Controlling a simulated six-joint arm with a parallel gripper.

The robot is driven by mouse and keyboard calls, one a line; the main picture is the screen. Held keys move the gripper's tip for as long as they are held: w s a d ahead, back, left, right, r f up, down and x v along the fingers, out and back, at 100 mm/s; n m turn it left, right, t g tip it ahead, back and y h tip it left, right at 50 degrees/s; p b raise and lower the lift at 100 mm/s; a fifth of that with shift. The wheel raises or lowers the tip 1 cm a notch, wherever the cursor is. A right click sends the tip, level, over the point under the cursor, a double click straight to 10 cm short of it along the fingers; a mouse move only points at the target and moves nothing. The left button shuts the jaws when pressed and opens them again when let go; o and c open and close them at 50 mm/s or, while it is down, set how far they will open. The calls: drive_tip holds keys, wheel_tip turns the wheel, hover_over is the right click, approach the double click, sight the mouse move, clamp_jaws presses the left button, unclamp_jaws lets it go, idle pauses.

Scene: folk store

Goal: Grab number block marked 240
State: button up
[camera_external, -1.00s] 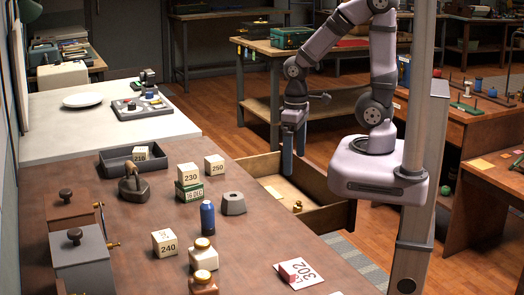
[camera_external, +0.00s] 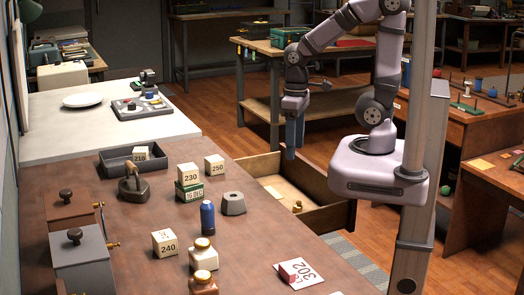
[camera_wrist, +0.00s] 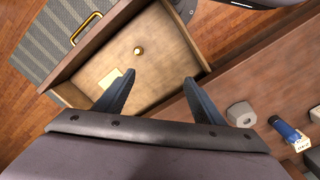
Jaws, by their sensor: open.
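The number block marked 240 (camera_external: 165,243) is a cream cube on the brown table, left of the blue bottle and near the grinders. My gripper (camera_external: 294,151) hangs above the open drawer, well to the right of and behind the block, with its fingers pointing down. In the wrist view my gripper (camera_wrist: 158,88) has its two dark fingers spread apart with nothing between them. I cannot make out block 240 for certain in the wrist view.
Other blocks marked 230 (camera_external: 190,173), 250 (camera_external: 214,165) and 210 (camera_external: 140,153) stand farther back. A blue bottle (camera_external: 207,217), a grey weight (camera_external: 233,204) and brown jars (camera_external: 203,254) are nearby. The open drawer (camera_external: 325,215) juts out at right.

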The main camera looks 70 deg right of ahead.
drive_tip(key=w+a+r+m+g+y+b, duration=0.1)
drive_tip(key=w+a+r+m+y, duration=0.2)
drive_tip(key=w+a, duration=0.55)
drive_tip(key=m+g+y+b, duration=0.3)
drive_tip(key=m+g+y, duration=0.2)
drive_tip(key=m+y, duration=0.45)
approach(164, 232)
wheel_tip(164, 232, up, 4)
drive_tip(key=s+a, duration=0.1)
drive_tip(key=a, duration=0.2)
drive_tip(key=f, duration=0.4)
drive_tip(key=shift+s+a+f, duration=0.1)
drive_tip(key=shift+a+f, duration=0.1)
drive_tip(key=shift+a, duration=0.05)
drive_tip(key=shift+f, duration=0.45)
drive_tip(key=shift+h, duration=0.25)
drive_tip(key=shift+b+x, duration=1.05)
drive_tip(key=shift+x, duration=2.6)
drive_tip(key=shift+s, duration=0.1)
drive_tip(key=c, duration=1)
